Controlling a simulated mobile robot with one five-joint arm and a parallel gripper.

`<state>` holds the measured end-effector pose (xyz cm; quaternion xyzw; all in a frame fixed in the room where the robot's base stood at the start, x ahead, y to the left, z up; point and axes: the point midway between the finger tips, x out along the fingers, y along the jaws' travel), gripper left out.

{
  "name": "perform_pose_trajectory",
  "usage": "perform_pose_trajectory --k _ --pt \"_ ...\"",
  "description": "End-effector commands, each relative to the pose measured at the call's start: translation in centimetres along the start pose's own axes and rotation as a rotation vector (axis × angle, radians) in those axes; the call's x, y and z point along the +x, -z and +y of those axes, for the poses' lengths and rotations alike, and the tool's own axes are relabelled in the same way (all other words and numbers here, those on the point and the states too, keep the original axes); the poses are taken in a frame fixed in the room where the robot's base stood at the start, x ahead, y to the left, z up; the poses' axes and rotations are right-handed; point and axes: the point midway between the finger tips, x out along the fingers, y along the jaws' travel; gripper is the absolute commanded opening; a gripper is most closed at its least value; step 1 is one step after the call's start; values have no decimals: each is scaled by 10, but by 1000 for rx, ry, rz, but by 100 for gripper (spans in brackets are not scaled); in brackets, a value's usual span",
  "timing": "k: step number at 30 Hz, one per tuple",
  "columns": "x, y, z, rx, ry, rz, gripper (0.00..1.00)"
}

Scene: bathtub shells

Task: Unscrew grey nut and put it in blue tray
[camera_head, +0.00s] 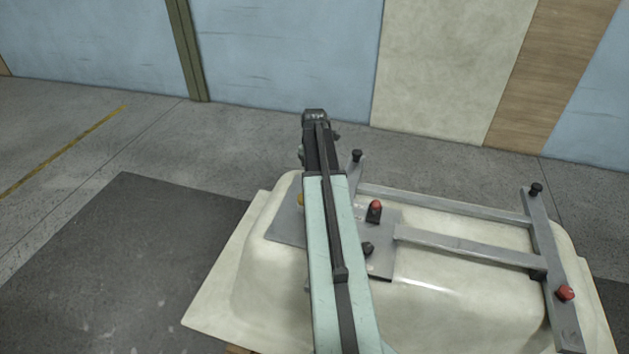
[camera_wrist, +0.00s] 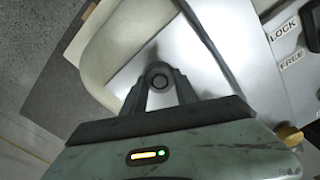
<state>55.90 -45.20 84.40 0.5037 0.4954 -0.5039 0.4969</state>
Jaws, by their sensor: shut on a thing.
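My gripper (camera_wrist: 158,76) shows in the wrist view with its two dark fingers closed around a round, dark grey ring-like piece, the grey nut (camera_wrist: 158,82). The nut is over the bare metal plate (camera_wrist: 205,55) on the tub shell. I cannot tell whether it still sits on a thread or is clear of the plate. In the head view my own arm covers the gripper and the nut. The same plate (camera_head: 285,229) shows beside the arm there. No blue tray is in view.
A cream tub shell (camera_head: 260,280) carries a grey metal frame (camera_head: 450,205). Red-topped knobs (camera_head: 565,293) and black knobs (camera_head: 536,189) stand up from it. A yellow knob (camera_wrist: 290,136) and LOCK/FREE labels are right of my gripper. Open floor (camera_head: 100,260) lies left.

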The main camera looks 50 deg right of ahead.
Motion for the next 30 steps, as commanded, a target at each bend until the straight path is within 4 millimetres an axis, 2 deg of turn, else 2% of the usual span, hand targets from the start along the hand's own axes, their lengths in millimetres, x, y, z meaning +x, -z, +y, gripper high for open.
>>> perform_pose_trajectory --k 3,8,9,12,19,20,30 --pt "0 3 -1 -74 4 6 0" --pt "0 3 -2 -77 5 7 0" --pt "1 3 -2 -77 5 7 38" --pt "1 3 -2 -76 4 6 60" --pt "0 2 -1 -74 3 4 60" --pt "0 1 -1 -74 3 4 53" --pt "0 1 -1 -37 2 2 53"
